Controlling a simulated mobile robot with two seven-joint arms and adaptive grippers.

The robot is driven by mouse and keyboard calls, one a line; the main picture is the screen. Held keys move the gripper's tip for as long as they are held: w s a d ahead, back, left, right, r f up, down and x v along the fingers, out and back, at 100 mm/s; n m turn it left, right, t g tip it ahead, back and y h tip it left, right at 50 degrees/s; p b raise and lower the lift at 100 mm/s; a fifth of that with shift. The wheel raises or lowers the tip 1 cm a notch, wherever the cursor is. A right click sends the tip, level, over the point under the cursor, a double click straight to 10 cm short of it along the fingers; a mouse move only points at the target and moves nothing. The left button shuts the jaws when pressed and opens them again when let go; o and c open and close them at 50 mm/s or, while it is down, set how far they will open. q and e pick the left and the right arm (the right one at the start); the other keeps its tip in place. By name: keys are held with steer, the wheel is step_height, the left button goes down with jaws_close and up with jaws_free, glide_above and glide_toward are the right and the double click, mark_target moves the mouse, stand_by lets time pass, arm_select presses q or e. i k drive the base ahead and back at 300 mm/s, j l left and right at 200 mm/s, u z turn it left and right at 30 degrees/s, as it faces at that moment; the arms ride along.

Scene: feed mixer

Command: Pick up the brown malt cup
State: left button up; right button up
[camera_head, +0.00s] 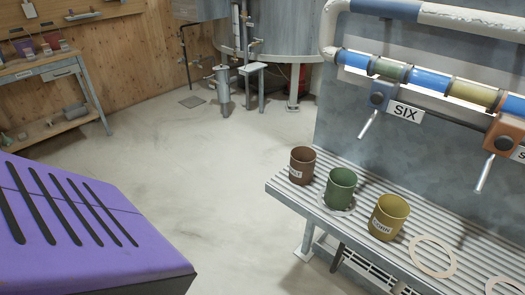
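The brown malt cup (302,165) stands upright at the left end of the ribbed grey shelf (285,196), with a white label on its left side. A green cup (340,187) stands to its right on a pale ring. A yellow cup (388,216) with a white label stands further right and nearer. The cups are apart from each other. Neither of my grippers shows in the view.
Two pale rings, a near one (433,257) and one at the right edge (503,285), lie empty on the shelf. Levers (368,124) hang from pipes above the shelf. A workbench (60,66) stands far left. The floor (200,150) between is clear.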

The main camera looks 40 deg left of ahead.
mark_target(303, 159)
steer(key=u, duration=1)
steer(key=i+j+z, duration=0.55)
steer(key=i+j, duration=0.2)
steer(key=j, duration=0.15)
steer(key=i+j+z, duration=0.3)
steer(key=j, duration=0.3)
